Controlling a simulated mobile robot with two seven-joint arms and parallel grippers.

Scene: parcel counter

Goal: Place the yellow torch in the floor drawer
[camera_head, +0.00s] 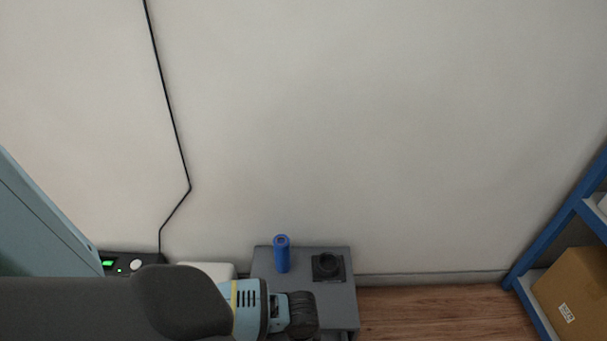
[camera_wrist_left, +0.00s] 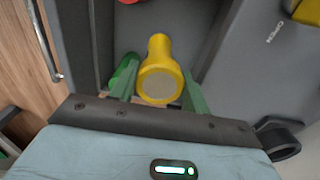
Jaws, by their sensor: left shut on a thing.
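The yellow torch (camera_wrist_left: 160,68) is between the green fingers of my left gripper (camera_wrist_left: 158,85) in the left wrist view, and the gripper is shut on it. Its broad round end faces the camera and its narrower body points away. Beyond the torch is a grey, walled space (camera_wrist_left: 205,30) that looks like the inside of a drawer; I cannot tell how far below the torch its floor is. In the head view my left arm comes in from the left, and the torch and fingers are hidden. My right gripper is in neither view.
A grey unit (camera_head: 342,300) by the wall carries a blue cylinder (camera_head: 282,255) and a black object (camera_head: 327,267). A green cylinder (camera_wrist_left: 122,72) lies beside the left finger. Blue shelving (camera_head: 555,235) holding a cardboard box (camera_head: 575,290) stands right.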

